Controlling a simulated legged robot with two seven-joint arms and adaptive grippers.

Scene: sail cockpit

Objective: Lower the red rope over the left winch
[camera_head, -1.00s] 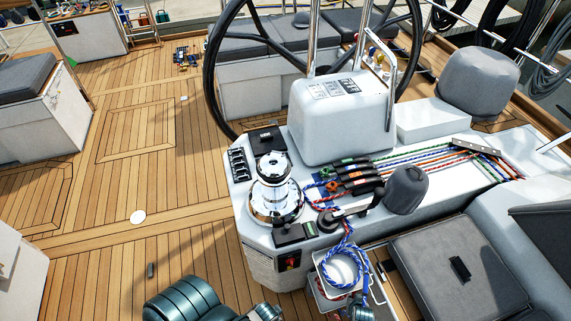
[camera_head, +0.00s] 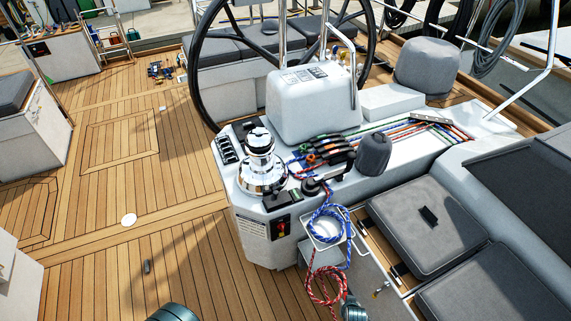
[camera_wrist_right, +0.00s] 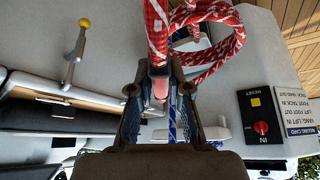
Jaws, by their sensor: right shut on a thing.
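The red rope (camera_head: 322,284) is a red-and-white coil hanging in front of the console, below the blue rope coil. My right gripper (camera_wrist_right: 158,84) is shut on the red rope (camera_wrist_right: 200,14) in the right wrist view; a strand is between its fingers and loops spread above. In the head view this gripper is at the bottom edge, beside the coil, mostly hidden. The left winch (camera_head: 262,168) is a bare chrome drum on the console's left end, up and left of the rope and apart from it. Only a teal part of my left arm shows; its gripper is out of frame.
A blue rope (camera_head: 328,223) hangs in a wire holder (camera_head: 346,236) on the console front. A grey-covered winch (camera_head: 373,152) and rope clutches (camera_head: 330,150) are right of the chrome winch. The steering wheel stands behind.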

